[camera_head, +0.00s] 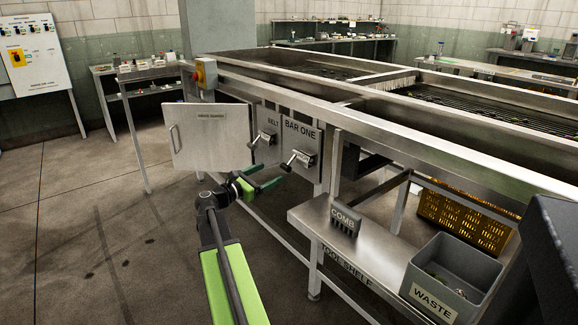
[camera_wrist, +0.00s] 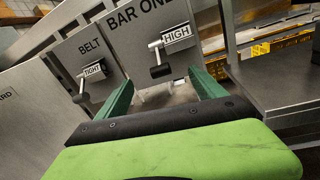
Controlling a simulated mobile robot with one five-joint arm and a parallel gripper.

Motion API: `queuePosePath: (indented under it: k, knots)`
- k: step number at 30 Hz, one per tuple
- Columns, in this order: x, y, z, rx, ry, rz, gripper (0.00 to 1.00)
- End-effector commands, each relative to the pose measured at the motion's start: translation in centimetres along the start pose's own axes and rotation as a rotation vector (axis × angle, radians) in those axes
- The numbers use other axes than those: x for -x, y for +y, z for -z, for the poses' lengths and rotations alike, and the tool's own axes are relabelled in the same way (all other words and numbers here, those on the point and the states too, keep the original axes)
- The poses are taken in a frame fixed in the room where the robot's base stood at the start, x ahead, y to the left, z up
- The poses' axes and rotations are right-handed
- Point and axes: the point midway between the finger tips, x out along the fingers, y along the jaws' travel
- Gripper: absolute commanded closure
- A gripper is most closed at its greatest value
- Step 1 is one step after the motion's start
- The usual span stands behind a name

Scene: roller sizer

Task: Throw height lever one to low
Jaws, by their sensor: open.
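The BAR ONE lever (camera_head: 291,160) sticks out from its grey plate (camera_head: 303,135) on the machine's side. In the wrist view the lever (camera_wrist: 158,62) has a black grip hanging down below a silver arm, beside a tag (camera_wrist: 177,36) reading HIGH. My gripper (camera_head: 264,185) is below and slightly left of this lever in the head view. It is open, with green fingers apart and nothing between them. In the wrist view my gripper (camera_wrist: 165,92) has its fingers spread on either side, below the lever, apart from it.
The BELT lever (camera_wrist: 86,88), tagged TIGHT, is just left. An open-looking hinged guard panel (camera_head: 212,137) with a handle stands left of it. A tool shelf (camera_head: 330,235) holds a COMB block (camera_head: 345,220) and a grey WASTE bin (camera_head: 450,275). The floor at left is clear.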

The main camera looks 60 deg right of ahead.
Motion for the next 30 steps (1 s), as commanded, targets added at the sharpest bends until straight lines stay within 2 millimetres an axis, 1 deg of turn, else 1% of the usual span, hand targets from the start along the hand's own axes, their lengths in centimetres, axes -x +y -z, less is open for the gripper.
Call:
queuePosePath:
  k: [1,6,9,13,18,26,30]
  knots:
    - [-1.5,0.1,0.0,0.0,0.0,0.003,0.21]
    - [-5.8,0.1,0.0,0.0,0.0,0.002,0.21]
    - [-8.0,0.1,0.1,0.0,0.0,0.002,0.21]
    - [-10.1,0.1,0.1,0.0,0.0,0.001,0.21]
    - [-11.2,0.1,0.0,0.0,0.0,0.0,0.21]
    - [-11.3,0.0,0.0,0.0,0.0,-0.001,0.21]
    - [-11.3,0.0,0.0,0.0,0.0,-0.001,0.39]
